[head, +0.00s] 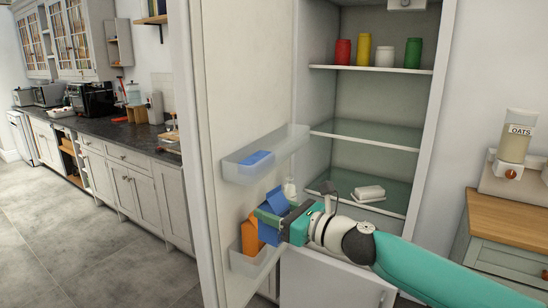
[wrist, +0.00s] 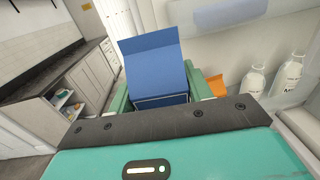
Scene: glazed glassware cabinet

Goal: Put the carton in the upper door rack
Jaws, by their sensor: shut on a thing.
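My gripper (head: 274,217) is shut on a blue carton (head: 276,201), in front of the open fridge door, below the upper door rack and above the lower one. In the wrist view the blue carton (wrist: 155,62) stands between the two green fingers of my gripper (wrist: 160,98). The upper door rack (head: 236,171) is a clear, shallow bin on the inside of the door. It holds a flat-looking blue item (head: 257,157) towards its left side, and room shows to the right of it.
The lower door rack (head: 242,264) holds an orange carton (head: 250,236); it also shows in the wrist view (wrist: 216,85), beside white bottles (wrist: 256,79). Fridge shelves (head: 370,135) stand to the right, with several coloured jars on top and a white item (head: 369,193) lower down.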

